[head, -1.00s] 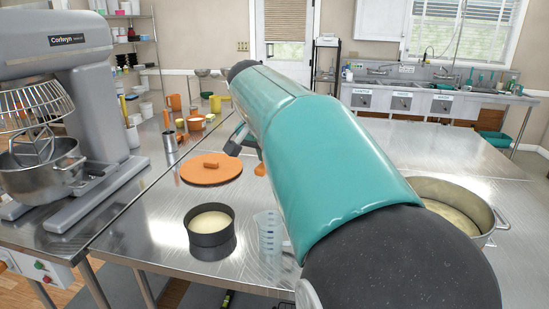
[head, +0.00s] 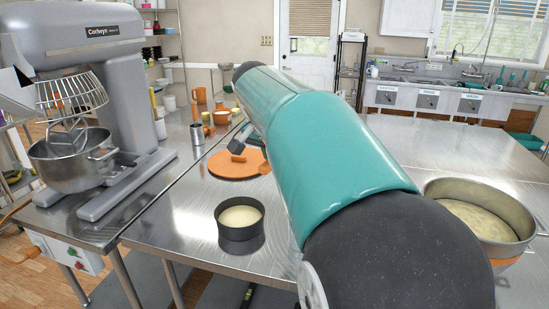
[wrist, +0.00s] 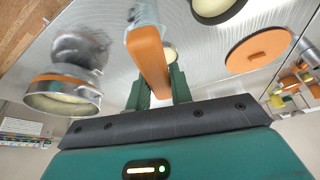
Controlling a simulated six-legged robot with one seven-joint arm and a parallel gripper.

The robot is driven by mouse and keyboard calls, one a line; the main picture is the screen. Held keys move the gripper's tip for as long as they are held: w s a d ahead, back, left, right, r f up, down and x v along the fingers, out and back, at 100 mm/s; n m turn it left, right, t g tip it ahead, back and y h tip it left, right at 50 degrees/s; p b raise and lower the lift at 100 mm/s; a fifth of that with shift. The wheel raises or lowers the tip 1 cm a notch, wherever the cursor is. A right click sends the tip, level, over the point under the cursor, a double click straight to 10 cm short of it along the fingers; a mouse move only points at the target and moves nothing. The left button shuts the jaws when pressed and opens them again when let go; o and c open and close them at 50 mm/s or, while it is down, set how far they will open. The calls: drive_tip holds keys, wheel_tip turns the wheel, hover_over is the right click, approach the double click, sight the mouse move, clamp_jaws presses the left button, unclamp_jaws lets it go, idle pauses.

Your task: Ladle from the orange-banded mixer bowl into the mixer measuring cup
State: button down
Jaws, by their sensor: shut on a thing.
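In the wrist view my gripper (wrist: 158,95) is shut on the orange handle (wrist: 148,60) of what looks like the ladle. A pale round patch (wrist: 170,52) shows beside the handle; I cannot tell if it is the ladle's filled cup. The orange-banded bowl (wrist: 62,78) is at left in the wrist view, apart from the gripper, with pale yellow contents. It also stands at right in the head view (head: 490,262). A bluish translucent piece (wrist: 145,14) above the handle may be the measuring cup. My arm hides that cup in the head view.
A dark tin (head: 241,231) with pale contents stands near the table's front edge. An orange lid (head: 222,168) lies behind it. The stand mixer (head: 85,50) with its steel bowl (head: 70,160) is at left. The table (head: 440,150) beyond my arm is clear.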

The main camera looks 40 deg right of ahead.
drive_tip(key=shift+s+d, duration=0.2)
drive_tip(key=shift+d, duration=0.05)
drive_tip(key=shift+w+a, duration=0.2)
drive_tip(key=shift+a, duration=0.05)
drive_tip(key=shift+s+d+f, duration=0.15)
drive_tip(key=shift+s+f, duration=0.05)
drive_tip(key=shift+f, duration=0.2)
drive_tip(key=s+d+f+m+t+y, duration=0.2)
drive_tip(key=s+d+f+t, duration=0.1)
drive_tip(key=s+f+t, duration=0.4)
drive_tip(key=s+d+f+m+t+y, duration=0.1)
drive_tip(key=s+d+f+m+t, duration=0.1)
drive_tip(key=s+f+t, duration=0.4)
drive_tip(key=shift+s+d+f+m+t+y, duration=0.4)
drive_tip(key=shift+s+t, duration=0.25)
drive_tip(key=shift+t, duration=1.05)
